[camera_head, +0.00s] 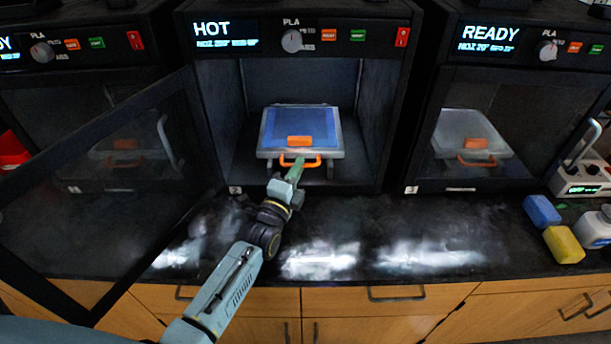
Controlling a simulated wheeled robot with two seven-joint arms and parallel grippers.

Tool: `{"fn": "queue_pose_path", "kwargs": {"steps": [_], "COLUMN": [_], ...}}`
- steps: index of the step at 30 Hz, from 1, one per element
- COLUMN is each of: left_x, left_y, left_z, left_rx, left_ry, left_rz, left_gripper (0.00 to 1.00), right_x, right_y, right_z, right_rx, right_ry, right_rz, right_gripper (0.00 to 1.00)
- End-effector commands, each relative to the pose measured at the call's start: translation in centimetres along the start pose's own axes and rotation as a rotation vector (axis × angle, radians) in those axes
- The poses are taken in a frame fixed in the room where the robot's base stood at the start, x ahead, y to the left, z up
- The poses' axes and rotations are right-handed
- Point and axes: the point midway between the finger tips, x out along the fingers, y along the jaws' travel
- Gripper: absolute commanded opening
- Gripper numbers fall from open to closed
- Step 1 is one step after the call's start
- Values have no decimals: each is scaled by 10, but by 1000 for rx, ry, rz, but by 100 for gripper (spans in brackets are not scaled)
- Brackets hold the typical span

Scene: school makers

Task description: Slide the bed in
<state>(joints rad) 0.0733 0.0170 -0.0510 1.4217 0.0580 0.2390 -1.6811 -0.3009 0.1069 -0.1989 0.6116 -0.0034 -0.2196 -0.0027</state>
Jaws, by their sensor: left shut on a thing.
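The print bed (274,143) is a grey plate with a blue surface inside the middle printer (228,110), whose display reads HOT. An orange block (299,141) lies on the bed. An orange handle (315,161) sits at the bed's front edge. My left gripper (299,165) is at this handle and shut on it; its fingertips are small in the picture. The printer's glass door (110,165) stands swung open to the left. My right gripper is not in view.
A second printer, reading READY, stands on the right with its own bed (470,135). Blue (542,210) and yellow (564,244) blocks and a white bottle lie at the counter's right. The counter (350,215) before the middle printer is clear. The open door fills the left.

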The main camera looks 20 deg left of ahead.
Motion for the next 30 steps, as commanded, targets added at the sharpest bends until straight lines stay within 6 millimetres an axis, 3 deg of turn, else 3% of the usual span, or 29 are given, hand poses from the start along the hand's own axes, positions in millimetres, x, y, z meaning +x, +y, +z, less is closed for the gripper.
{"fn": "queue_pose_path", "kwargs": {"steps": [3, 4, 9, 20, 23, 30], "left_x": [2, 2, 2, -5, -18, -69], "left_y": [-3, -3, -2, -2, -1, -1], "left_z": [2, 2, 0, 0, 0, 0], "left_rx": [0, 0, 0, -1, 0, -1], "left_ry": [-4, -4, -1, 0, 0, -1], "left_rz": [-4, -4, -4, -3, 0, 0], "left_gripper": [0, 11, 30, 30, 30, 30], "right_x": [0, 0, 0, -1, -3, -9], "right_y": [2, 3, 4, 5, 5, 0], "right_z": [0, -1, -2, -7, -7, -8], "right_rx": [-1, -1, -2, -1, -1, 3], "right_ry": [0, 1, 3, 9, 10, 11], "right_rz": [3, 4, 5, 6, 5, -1], "right_gripper": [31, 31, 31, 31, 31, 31]}}
